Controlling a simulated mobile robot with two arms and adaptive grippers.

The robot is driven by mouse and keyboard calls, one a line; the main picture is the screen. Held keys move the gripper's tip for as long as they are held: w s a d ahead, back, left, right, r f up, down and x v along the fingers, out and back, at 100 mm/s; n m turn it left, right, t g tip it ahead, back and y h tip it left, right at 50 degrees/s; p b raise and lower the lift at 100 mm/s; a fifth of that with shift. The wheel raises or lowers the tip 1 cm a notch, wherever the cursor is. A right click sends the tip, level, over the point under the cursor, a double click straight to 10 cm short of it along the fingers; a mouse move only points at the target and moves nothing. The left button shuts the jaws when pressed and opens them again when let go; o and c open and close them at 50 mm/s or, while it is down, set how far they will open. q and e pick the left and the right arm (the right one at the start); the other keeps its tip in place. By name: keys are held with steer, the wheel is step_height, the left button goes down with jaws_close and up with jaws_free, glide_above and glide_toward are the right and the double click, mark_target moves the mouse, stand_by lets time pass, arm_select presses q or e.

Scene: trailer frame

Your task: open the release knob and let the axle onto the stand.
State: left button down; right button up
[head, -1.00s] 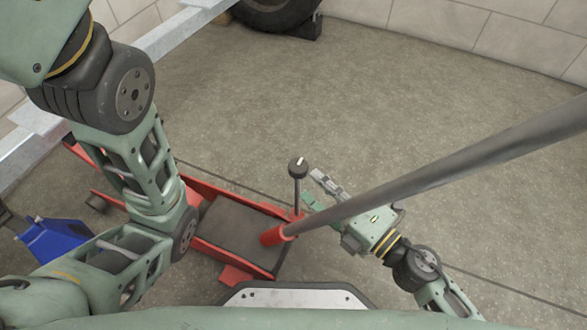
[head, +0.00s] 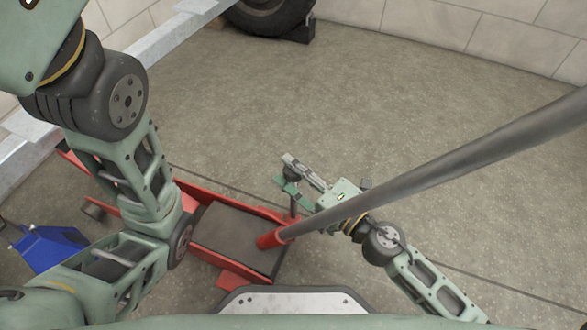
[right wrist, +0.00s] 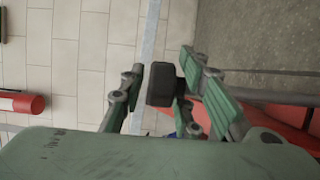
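The release knob is a black block (right wrist: 165,85) on a thin upright rod (head: 294,205) at the side of the red jack (head: 208,270). My right gripper (head: 284,172) has its fingers on either side of the knob in the head view, partly covering it. In the right wrist view the fingers are apart, with the knob between them and closer to the right finger. I cannot tell whether any finger touches it. The blue stand (head: 50,247) is at the left, partly behind my left arm. My left gripper is out of sight. The axle cannot be made out.
A long grey handle (head: 430,160) rises from the jack's red socket (head: 270,239) and passes over my right arm. A pale frame beam (head: 165,45) and a tyre (head: 270,15) are at the upper left and top. Open floor (head: 350,100) lies beyond the jack.

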jaws_close()
